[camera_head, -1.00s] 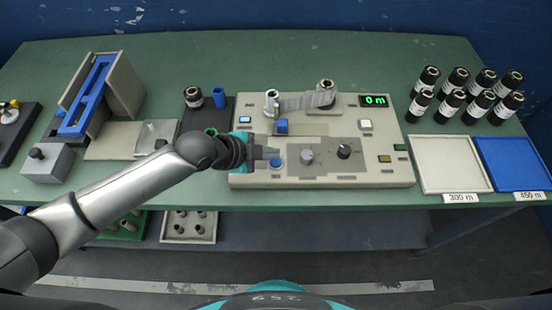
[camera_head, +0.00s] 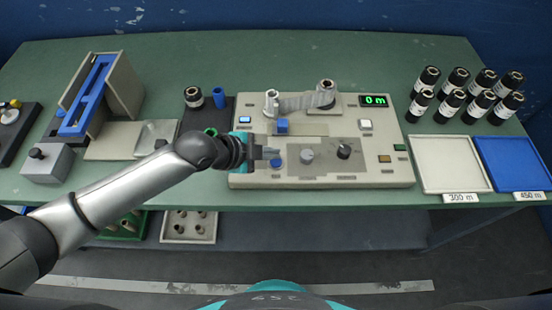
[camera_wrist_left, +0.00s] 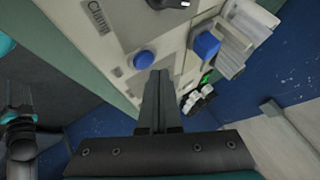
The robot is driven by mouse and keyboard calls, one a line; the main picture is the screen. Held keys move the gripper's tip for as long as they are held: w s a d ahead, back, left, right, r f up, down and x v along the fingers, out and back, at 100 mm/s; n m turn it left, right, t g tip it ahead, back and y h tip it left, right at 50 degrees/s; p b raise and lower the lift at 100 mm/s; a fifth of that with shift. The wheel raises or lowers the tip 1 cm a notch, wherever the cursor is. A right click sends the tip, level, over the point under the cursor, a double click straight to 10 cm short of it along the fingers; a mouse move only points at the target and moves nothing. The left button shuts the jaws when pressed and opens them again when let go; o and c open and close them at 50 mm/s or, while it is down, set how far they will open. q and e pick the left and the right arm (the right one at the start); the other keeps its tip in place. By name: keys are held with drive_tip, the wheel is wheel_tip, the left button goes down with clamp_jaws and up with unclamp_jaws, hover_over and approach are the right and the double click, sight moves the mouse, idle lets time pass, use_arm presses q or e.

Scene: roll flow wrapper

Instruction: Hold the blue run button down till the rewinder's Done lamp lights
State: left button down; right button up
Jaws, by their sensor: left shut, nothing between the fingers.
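The rewinder (camera_head: 310,181) is a beige panel machine on the green table. Its round blue button (camera_head: 277,163) is at the front left of the panel; it also shows in the wrist view (camera_wrist_left: 144,60). My left gripper (camera_head: 273,152) is shut and empty, with its fingertips close beside the blue button. In the wrist view the fingertips (camera_wrist_left: 158,75) appear just short of the button, and I see no clear contact. The green display (camera_head: 374,101) reads 0 m. I cannot read which small lamp is Done. My right gripper is not in view.
Further right are a white tray (camera_head: 450,185), a blue tray (camera_head: 521,182) and several black rolls (camera_head: 474,97).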

use_arm(q)
drive_tip(key=shift+f, duration=0.4)
